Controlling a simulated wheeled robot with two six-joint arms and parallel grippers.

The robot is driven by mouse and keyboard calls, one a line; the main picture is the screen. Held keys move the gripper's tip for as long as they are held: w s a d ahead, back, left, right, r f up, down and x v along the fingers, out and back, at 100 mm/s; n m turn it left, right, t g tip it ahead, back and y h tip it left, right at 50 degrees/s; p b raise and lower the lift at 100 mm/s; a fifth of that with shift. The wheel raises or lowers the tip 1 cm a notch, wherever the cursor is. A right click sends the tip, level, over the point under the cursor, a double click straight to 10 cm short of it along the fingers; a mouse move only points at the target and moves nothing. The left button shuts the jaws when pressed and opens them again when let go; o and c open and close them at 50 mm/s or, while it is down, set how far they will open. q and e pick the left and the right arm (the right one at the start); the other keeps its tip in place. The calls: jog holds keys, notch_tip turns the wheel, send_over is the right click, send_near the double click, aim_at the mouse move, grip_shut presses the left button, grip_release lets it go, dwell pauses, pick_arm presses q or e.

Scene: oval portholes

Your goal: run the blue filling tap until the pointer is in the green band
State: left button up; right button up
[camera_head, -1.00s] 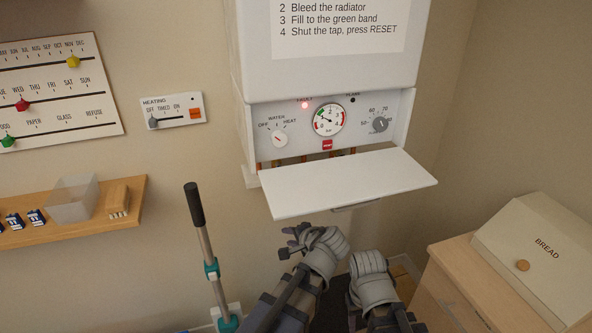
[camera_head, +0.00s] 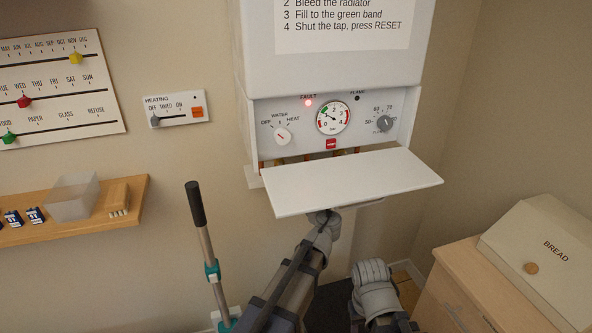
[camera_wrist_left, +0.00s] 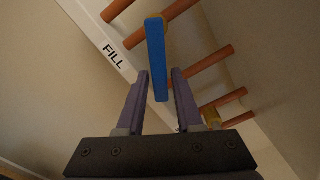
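The blue tap lever (camera_wrist_left: 157,60) shows in the left wrist view by the FILL label (camera_wrist_left: 113,52). My left gripper (camera_wrist_left: 161,76) is open, its two fingers on either side of the lever's near end, with gaps visible; I cannot tell how deep the lever sits between them. In the head view the white flap hides this gripper and the tap. The round pressure gauge (camera_head: 333,118) has a green band at its upper left and red at its sides; its pointer is too small to read surely. My right arm is low at centre right, its gripper fingers hidden.
The white flap (camera_head: 350,183) juts out under the boiler panel (camera_head: 400,108). Copper pipes (camera_wrist_left: 212,58) run close by the lever.

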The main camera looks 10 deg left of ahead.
pick_arm(q)
jog(key=shift+x, duration=1.95)
grip_shut()
